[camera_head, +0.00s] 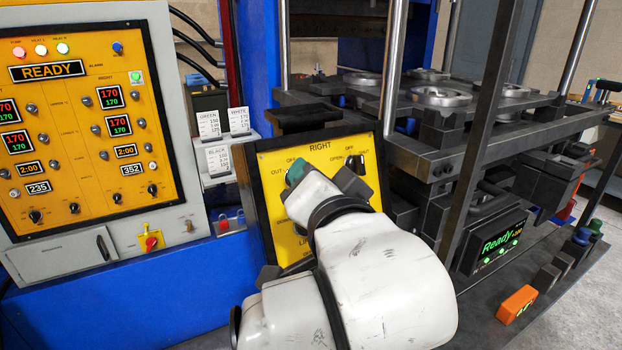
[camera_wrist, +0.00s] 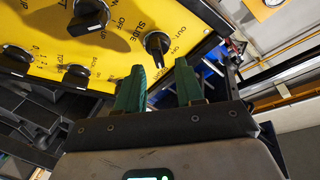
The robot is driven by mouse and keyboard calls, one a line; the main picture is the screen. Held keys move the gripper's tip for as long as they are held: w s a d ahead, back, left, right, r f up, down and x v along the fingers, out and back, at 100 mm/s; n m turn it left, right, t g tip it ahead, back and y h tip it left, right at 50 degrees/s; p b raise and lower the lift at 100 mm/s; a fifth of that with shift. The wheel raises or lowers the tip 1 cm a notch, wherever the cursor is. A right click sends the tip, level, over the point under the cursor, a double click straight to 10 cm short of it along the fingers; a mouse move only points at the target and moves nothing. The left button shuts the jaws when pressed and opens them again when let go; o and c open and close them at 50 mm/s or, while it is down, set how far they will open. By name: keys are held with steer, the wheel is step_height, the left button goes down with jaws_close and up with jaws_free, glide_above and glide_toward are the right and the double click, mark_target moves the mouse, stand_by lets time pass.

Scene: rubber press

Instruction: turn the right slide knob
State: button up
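The yellow right control panel (camera_head: 262,195) stands in the middle of the head view, marked "RIGHT". In the wrist view the right slide knob (camera_wrist: 157,43), black with a pointer, sits on the panel near the word "SLIDE". My gripper (camera_wrist: 160,65) has two green fingers, spread apart with nothing between them. The knob shows just beyond the gap between the fingertips; I cannot tell whether they touch it. In the head view my gripper (camera_head: 297,172) is at the panel's upper left, and my gripper and arm hide the slide knob and much of the panel.
Another black knob (camera_head: 357,162) is at the panel's upper right. In the wrist view a neighbouring knob (camera_wrist: 88,15) lies left of the slide knob. The press (camera_head: 440,145) stands to the right, with a "Ready" display (camera_head: 497,242) and an orange box (camera_head: 516,304) below.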

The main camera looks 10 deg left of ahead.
steer(key=f+b+v, duration=0.1)
steer(key=v, duration=0.8)
steer(key=shift+s+r, duration=0.25)
steer(key=shift+r, duration=0.2)
